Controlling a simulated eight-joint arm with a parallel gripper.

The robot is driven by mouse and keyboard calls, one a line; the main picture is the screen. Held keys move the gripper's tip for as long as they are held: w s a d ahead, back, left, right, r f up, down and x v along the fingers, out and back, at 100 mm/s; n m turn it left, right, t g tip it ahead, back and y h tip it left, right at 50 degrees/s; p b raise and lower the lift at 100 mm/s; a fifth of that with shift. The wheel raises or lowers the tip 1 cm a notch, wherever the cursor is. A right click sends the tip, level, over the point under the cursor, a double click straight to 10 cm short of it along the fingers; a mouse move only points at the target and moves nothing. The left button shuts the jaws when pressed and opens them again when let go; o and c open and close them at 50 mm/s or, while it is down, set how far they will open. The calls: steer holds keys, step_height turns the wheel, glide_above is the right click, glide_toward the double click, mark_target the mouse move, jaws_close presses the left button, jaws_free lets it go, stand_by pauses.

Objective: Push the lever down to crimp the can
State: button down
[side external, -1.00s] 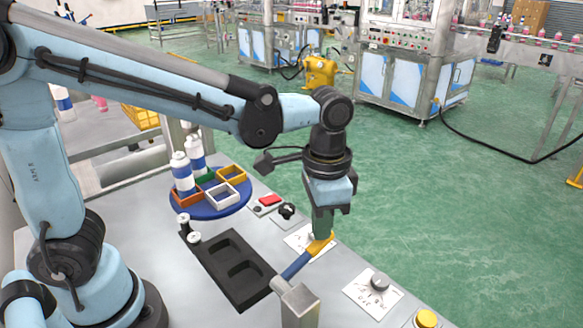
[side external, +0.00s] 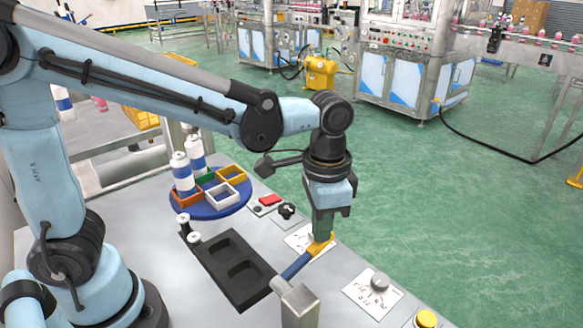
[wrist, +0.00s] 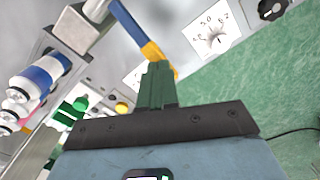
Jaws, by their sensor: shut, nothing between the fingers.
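The lever (side external: 297,266) is a blue bar with a yellow end, reaching from a grey metal post (side external: 298,303) at the bench's front. In the wrist view the lever (wrist: 131,29) runs down to the fingertips. My gripper (side external: 322,236) is shut and points down, its green fingers at the yellow end, seemingly touching it from above. The shut fingers also show in the wrist view (wrist: 157,72). Two white-and-blue cans (side external: 182,176) stand upright at the round blue tray. White-and-blue cans (wrist: 40,80) also show at the left in the wrist view; which can is under the crimper cannot be told.
The blue tray (side external: 219,211) carries small coloured square holders. A black plate with recesses (side external: 232,270) lies left of the lever. A red button (side external: 270,199), a dial (side external: 379,282) and a yellow button (side external: 426,318) are on the bench. Green floor lies beyond its right edge.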

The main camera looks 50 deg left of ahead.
mark_target(320, 245)
steer(key=shift+f, duration=2.4)
stand_by(0.7)
step_height(320, 245, up, 15)
stand_by(1.7)
steer(key=s+a+f+n+t, duration=0.2)
steer(key=a+f+n+t, duration=0.1)
steer(key=a, duration=0.3)
steer(key=s+a+f+n+t, duration=0.2)
steer(key=a+f+n+t, duration=0.1)
steer(key=a, duration=0.4)
step_height(320, 245, down, 2)
steer(key=shift+a+t, duration=0.25)
steer(key=shift+t, duration=0.35)
